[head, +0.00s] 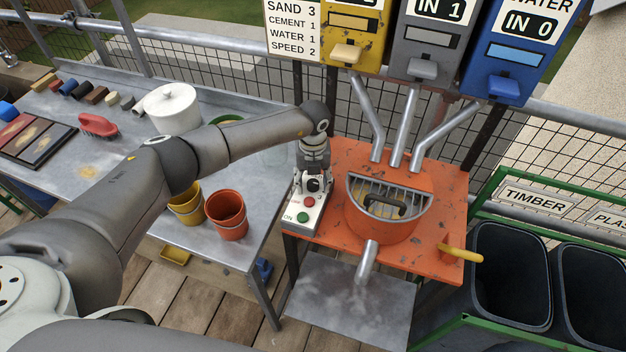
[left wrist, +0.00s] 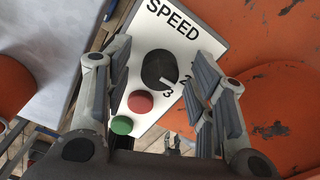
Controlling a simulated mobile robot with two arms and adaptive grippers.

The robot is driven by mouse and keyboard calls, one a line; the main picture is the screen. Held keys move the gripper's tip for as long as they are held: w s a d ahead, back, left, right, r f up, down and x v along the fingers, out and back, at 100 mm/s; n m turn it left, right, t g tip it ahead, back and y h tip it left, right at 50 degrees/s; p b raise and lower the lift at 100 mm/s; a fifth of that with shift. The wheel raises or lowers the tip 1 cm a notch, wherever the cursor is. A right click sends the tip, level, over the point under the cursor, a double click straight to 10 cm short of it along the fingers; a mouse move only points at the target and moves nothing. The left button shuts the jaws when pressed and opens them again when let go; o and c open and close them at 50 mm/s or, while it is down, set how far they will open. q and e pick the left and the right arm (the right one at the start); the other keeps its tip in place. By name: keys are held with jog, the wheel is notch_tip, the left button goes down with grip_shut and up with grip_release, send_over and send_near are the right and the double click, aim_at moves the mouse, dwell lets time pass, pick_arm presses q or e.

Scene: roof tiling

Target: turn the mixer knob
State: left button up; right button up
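The mixer knob (left wrist: 159,68) is a round black dial on a white panel (left wrist: 203,38) marked SPEED. Its white pointer mark is on the side by the numbers 2 and 3; I cannot tell exactly which it meets. A red button (left wrist: 140,102) and a green button (left wrist: 122,125) sit below it. My left gripper (left wrist: 163,62) is open, with its fingers on either side of the knob; contact does not show. In the head view my left gripper (head: 314,178) is over the panel (head: 303,211) and mostly hides the knob. My right gripper is not in view.
The orange mixer (head: 385,225) with a grated drum stands right beside the panel. Hoppers with levers and chutes hang above it. A sign (head: 292,30) reads SPEED 2. A yellow bucket (head: 187,208) and an orange bucket (head: 228,215) stand on the left table. Dark bins (head: 512,275) stand at right.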

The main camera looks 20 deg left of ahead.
aim_at(313, 183)
pick_arm(q)
jog(key=shift+r, duration=0.1)
notch_tip(313, 183, up, 12)
dwell(0.5)
dwell(0.5)
